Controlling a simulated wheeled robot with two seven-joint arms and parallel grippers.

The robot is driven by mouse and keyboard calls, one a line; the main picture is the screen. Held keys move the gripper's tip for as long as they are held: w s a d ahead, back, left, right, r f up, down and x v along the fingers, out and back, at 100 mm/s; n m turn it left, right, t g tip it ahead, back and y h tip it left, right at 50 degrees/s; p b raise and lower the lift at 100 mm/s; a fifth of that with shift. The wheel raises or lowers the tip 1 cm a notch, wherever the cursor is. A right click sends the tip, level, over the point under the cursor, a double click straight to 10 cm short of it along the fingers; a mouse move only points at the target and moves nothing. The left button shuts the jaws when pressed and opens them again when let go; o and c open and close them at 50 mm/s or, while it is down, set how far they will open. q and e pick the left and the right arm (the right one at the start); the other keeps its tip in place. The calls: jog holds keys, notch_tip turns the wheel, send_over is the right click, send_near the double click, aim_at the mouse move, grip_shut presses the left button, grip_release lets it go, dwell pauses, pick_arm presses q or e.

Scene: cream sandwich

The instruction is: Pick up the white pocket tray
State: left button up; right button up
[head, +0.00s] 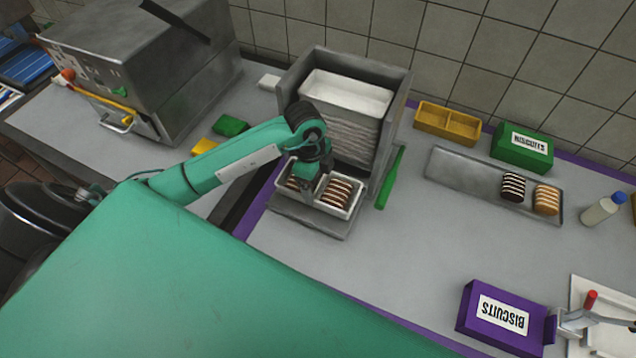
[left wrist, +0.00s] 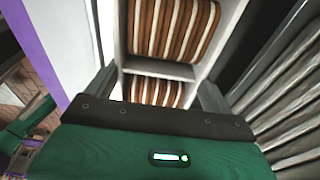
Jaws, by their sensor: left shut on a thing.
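The white pocket tray (head: 349,203) sits on the grey ledge at the front of the metal dispenser. Its two pockets each hold a row of striped brown and cream sandwich cookies (head: 336,190). My left gripper (head: 307,187) reaches down over the tray and is shut on its middle divider. In the left wrist view the two dark fingers stand either side of the tray's white divider (left wrist: 158,68), with cookies (left wrist: 172,28) beyond it. The arm hides part of the left pocket.
The dispenser (head: 398,95) holds a stack of white trays (head: 345,92) just behind. A green bar (head: 390,178) lies close on its right. A metal tray (head: 460,177) with two cookie stacks, a yellow bin (head: 447,123) and a purple biscuits box (head: 500,318) stand right. The middle counter is clear.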

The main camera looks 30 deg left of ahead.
pick_arm(q)
notch_tip(320, 180, up, 27)
jog(key=b, duration=0.3)
jog(key=shift+r, duration=0.15)
dwell(0.6)
